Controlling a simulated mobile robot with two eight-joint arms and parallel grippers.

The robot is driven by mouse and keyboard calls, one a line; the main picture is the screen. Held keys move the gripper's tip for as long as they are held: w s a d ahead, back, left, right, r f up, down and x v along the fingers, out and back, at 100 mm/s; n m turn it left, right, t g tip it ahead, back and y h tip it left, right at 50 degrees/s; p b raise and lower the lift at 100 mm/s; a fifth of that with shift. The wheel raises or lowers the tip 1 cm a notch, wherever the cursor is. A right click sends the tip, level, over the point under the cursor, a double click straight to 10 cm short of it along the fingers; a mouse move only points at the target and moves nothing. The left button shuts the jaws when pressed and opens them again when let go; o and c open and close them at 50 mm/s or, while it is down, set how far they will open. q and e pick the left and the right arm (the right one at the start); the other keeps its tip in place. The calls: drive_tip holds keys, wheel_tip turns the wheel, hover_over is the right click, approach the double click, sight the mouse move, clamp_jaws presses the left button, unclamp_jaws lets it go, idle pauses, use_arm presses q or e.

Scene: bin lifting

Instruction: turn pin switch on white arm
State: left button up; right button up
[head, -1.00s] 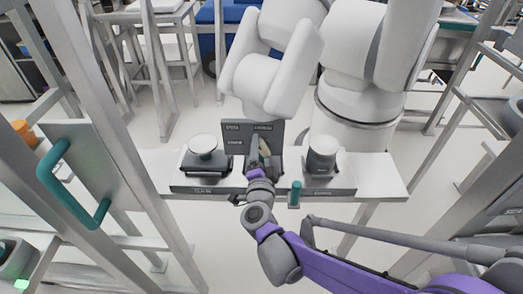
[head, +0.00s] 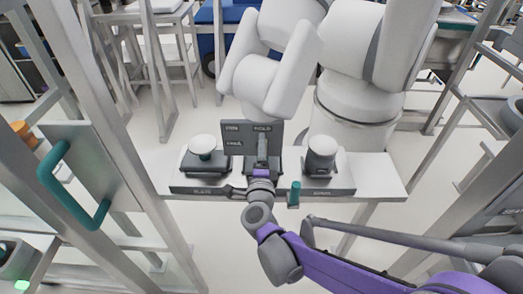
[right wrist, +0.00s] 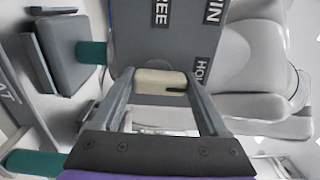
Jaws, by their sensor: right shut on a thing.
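The white arm (head: 272,65) stands behind a white bench, with a dark grey panel (head: 238,133) below it. The panel carries white labels, and the right wrist view shows FREE, one starting HO and one ending IN. The pin switch is a cream knob with a dark mark (right wrist: 157,80) in front of the panel. My right gripper (head: 262,148) is at the panel's middle, its fingers on either side of the knob and shut on it. In the head view the gripper hides the knob. My left gripper is not in view.
On the bench (head: 375,172), two dark stations with white-topped round parts flank the panel, at left (head: 204,150) and right (head: 321,152). A teal peg (head: 294,193) stands at the front edge. A metal frame with a teal handle (head: 66,190) is at left.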

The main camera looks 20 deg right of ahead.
drive_tip(key=o, duration=1.2)
drive_tip(key=shift+o, duration=0.2)
drive_tip(key=v, duration=1.1)
